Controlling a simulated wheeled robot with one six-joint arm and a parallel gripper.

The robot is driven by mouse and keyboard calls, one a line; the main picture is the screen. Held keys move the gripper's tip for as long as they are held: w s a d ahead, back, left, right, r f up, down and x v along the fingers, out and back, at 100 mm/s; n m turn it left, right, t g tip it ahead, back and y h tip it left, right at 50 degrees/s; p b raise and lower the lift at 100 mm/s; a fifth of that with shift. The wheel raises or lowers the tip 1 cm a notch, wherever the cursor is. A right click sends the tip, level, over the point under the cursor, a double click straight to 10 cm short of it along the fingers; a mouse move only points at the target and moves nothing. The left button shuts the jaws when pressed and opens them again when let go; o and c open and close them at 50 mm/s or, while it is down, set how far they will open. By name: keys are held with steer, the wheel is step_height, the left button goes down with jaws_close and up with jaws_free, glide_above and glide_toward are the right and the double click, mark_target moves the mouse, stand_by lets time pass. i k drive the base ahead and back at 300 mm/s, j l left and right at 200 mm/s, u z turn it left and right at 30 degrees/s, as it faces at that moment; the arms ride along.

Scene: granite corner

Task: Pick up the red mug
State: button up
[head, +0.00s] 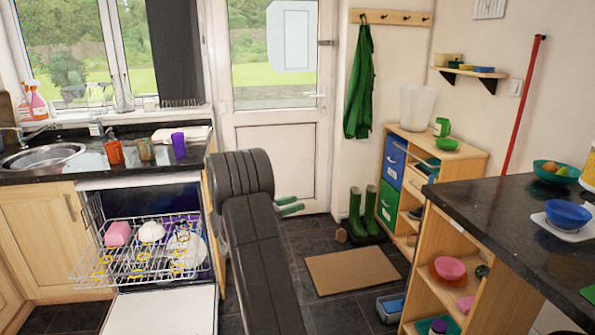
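An orange-red mug (115,153) stands upright on the dark counter beside the sink, at the left in the head view. A brownish-green mug (145,149) and a purple cup (178,145) stand to its right. My dark arm fills the middle of the picture. My gripper (289,205) shows only in part behind the arm, as two green fingers pointing right with a gap between them. It looks open and empty, well to the right of the mug and apart from it.
The open dishwasher's pulled-out rack (140,262) holds dishes below the counter. A sink (42,157) is left of the mugs. A dark counter (470,205) with bowls stands at the right. A brown doormat (352,270) lies on the floor near the door.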

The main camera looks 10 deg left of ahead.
mark_target(113, 149)
steer(key=i+l+u, duration=0.15)
steer(key=i, duration=0.35)
steer(key=i+l+u, duration=0.2)
steer(key=i, duration=0.3)
steer(key=i+l+u, duration=0.15)
steer(key=i, duration=0.35)
steer(key=i+u, duration=0.7)
steer(key=u, duration=0.15)
steer(key=i+l+u, duration=0.25)
steer(key=u, duration=0.15)
steer(key=i+l+u, duration=1.1)
steer(key=k+j, duration=0.1)
